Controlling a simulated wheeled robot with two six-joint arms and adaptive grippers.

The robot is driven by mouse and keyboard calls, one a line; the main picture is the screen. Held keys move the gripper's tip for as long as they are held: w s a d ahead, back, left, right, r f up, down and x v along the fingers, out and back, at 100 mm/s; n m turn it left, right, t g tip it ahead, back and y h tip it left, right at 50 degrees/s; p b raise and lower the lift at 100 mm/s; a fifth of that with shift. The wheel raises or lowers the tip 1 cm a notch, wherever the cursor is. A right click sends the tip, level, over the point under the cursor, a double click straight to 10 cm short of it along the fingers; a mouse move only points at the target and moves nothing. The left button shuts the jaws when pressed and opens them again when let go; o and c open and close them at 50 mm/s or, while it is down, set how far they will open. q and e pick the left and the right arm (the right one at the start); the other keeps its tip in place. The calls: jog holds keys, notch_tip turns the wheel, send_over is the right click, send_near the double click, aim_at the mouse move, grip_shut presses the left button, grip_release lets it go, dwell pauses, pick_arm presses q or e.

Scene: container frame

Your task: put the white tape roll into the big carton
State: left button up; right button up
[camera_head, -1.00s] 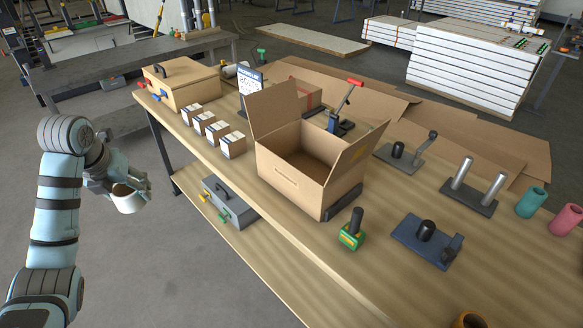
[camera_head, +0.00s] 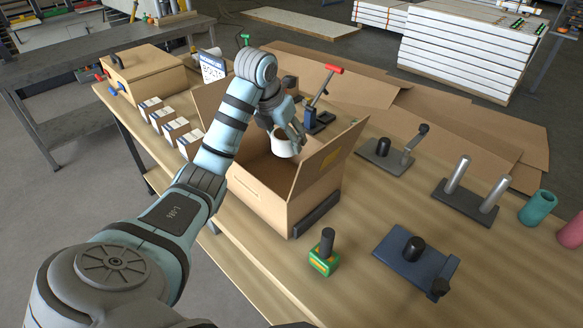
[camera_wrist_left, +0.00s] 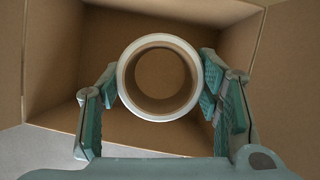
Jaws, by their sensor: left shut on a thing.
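The white tape roll (camera_head: 284,144) is held over the opening of the big carton (camera_head: 262,196), which stands open on the wooden table. My left gripper (camera_head: 290,128) is shut on the roll, with its fingers on either side of it. In the left wrist view the roll (camera_wrist_left: 122,82) sits between the two fingers (camera_wrist_left: 160,100), its hole facing the camera, with the carton's inside walls (camera_wrist_left: 60,60) around it. My arm hides part of the carton's left side. My right gripper is not in view.
A red-handled clamp tool (camera_head: 318,95) stands just behind the carton. Several small boxes (camera_head: 170,125) and a wooden case (camera_head: 145,72) are at the left. A green-based stamp-like tool (camera_head: 324,255) and a blue fixture (camera_head: 415,255) stand in front and right.

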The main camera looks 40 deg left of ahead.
pick_arm(q)
jog(key=f+b, duration=0.3)
jog(key=f, duration=1.3)
jog(key=shift+d+f, duration=0.15)
jog(key=shift+d, duration=0.05)
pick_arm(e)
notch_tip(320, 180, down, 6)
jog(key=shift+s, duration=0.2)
pick_arm(q)
jog(key=shift+f+b, duration=0.1)
jog(key=shift+b, duration=0.2)
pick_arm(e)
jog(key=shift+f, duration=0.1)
pick_arm(q)
jog(key=o, duration=1.3)
jog(key=shift+c, duration=0.2)
jog(key=shift+s+r, duration=0.1)
jog(key=shift+r, duration=0.3)
jog(key=p+v, duration=0.1)
jog(key=v, duration=1)
jog(key=shift+r+p, duration=0.15)
jog(key=shift+p, duration=0.25)
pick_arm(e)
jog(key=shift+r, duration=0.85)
